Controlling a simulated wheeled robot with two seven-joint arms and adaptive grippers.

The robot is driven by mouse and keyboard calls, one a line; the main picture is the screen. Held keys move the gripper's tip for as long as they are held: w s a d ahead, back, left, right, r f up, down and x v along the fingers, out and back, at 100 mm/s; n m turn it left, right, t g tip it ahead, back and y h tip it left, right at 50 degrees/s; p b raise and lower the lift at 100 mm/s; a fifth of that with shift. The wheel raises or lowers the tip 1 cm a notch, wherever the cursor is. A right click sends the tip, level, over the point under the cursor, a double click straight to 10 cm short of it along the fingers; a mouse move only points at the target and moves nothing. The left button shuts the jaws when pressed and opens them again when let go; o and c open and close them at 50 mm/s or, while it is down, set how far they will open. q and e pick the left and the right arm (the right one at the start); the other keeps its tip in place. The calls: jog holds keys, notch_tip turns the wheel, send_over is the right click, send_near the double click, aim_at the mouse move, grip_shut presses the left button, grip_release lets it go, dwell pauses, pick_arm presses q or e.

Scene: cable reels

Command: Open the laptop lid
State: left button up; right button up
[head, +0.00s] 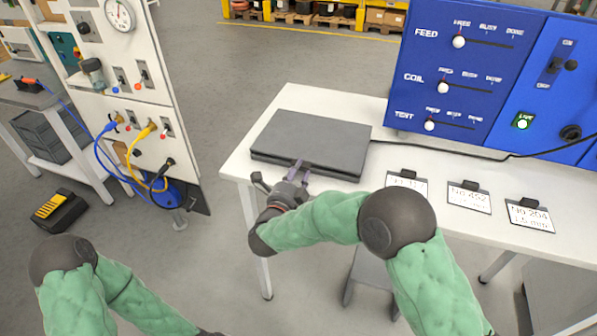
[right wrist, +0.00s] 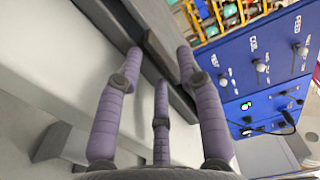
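The laptop (head: 312,138) is a dark grey slab lying flat and closed on the white table (head: 272,112), near its left end. My right gripper (head: 301,168) is at the laptop's front edge, near the middle, with its purple fingers pointing at that edge. In the right wrist view the fingers (right wrist: 160,62) are spread apart, with the laptop's edge (right wrist: 118,28) running between and past the tips. I cannot tell whether a fingertip touches the lid. My left arm shows at lower left in the head view, but its gripper is out of the picture.
A blue control panel (head: 480,70) with sliders stands at the table's back right. A black cable (head: 440,147) runs from the laptop towards it. Several labelled cards (head: 468,197) lie along the front right. A white gauge board (head: 120,100) stands to the left, across a floor gap.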

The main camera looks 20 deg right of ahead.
jog(key=shift+w+d, duration=0.25)
jog(key=shift+w, duration=0.05)
jog(key=shift+c, duration=0.3)
grip_shut()
